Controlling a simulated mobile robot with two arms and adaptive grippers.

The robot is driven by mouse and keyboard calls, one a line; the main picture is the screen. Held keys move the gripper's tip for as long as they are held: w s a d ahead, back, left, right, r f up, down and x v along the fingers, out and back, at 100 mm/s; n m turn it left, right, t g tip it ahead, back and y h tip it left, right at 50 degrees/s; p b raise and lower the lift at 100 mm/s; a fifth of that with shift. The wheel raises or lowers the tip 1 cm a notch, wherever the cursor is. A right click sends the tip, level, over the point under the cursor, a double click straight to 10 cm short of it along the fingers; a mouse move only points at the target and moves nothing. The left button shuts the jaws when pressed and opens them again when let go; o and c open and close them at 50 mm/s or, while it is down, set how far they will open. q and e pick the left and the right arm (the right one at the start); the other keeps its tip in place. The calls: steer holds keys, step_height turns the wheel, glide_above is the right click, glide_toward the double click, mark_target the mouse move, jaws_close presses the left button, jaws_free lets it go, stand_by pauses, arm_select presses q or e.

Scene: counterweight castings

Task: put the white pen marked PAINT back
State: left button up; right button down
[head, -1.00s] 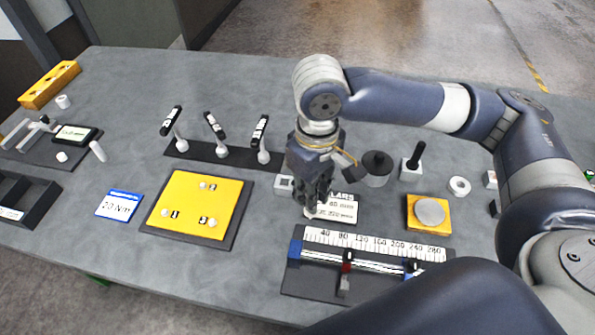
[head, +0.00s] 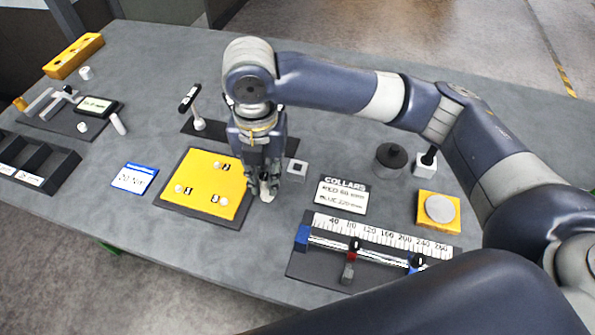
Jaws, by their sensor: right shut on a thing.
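My right gripper (head: 266,184) points down near the right edge of the yellow plate. It is shut on a slim white thing (head: 267,196), which looks like the white pen. Only its lower end shows below the fingers, and no PAINT marking is readable. A small light grey square block with a dark square opening (head: 297,168) stands just right of the gripper, apart from it. My left gripper is not in view.
A yellow plate with white pegs (head: 205,185) lies left of the gripper. The COLLARS card (head: 343,197) and a ruler fixture (head: 385,235) lie to the right. A rack with a black-and-white handle (head: 189,98) stands behind, partly hidden by my arm. Another white stick (head: 118,124) lies at left.

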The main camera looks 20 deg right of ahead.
steer(key=a+n, duration=0.4)
steer(key=n, duration=0.6)
arm_select(q)
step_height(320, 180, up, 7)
steer(key=p, duration=0.7)
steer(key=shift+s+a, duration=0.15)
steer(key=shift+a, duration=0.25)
arm_select(e)
steer(key=w+d+f, duration=0.2)
steer(key=w+d, duration=0.2)
steer(key=d, duration=0.2)
steer(key=w+d+f, duration=0.2)
steer(key=w+d, duration=0.2)
steer(key=d, duration=0.3)
steer(key=shift+w+d+f, duration=0.15)
steer(key=shift+w+f, duration=0.15)
steer(key=shift+f, duration=0.15)
steer(key=c, duration=1.9)
jaws_free()
steer(key=o, duration=0.4)
